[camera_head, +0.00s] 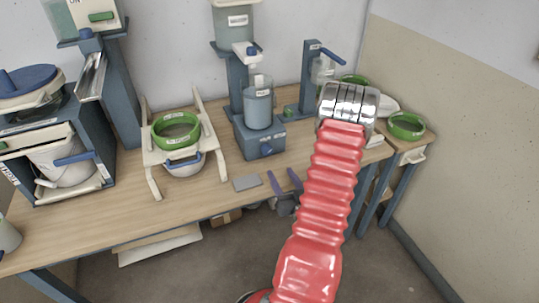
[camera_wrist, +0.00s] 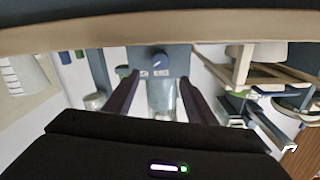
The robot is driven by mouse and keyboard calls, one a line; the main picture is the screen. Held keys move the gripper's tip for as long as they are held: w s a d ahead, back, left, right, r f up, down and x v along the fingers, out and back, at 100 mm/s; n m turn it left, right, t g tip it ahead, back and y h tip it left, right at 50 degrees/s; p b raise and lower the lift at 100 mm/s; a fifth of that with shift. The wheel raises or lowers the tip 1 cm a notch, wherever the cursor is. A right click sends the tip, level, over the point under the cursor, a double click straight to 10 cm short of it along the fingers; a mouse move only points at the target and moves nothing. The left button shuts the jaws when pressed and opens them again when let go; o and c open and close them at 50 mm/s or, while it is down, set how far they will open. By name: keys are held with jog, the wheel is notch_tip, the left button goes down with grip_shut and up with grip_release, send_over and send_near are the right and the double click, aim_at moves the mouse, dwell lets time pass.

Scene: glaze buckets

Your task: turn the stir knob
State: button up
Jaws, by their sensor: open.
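The stir knob (camera_head: 266,149) is a small blue knob on the front of the blue mixer base (camera_head: 250,135), on the wooden table. A blue mixing cup (camera_head: 259,108) stands on that base. In the wrist view, which looks upside down, the knob (camera_wrist: 160,59) shows between the fingertips and beyond them. My gripper (camera_head: 283,174) has dark purple fingers near the table's front edge, right of and below the knob in the head view. In the wrist view my gripper (camera_wrist: 159,76) is open, with nothing between its fingers and apart from the knob.
A green-rimmed sieve on a white stand (camera_head: 152,157) is to the left. A blue dispenser (camera_head: 309,80) and a green bowl (camera_head: 406,126) are to the right. Bare tabletop (camera_head: 218,195) lies in front.

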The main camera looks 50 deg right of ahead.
aim_at(269, 152)
jog(key=x, duration=1.2)
jog(key=shift+w, duration=0.1)
jog(key=shift+c, duration=0.6)
jog(key=c, duration=0.9)
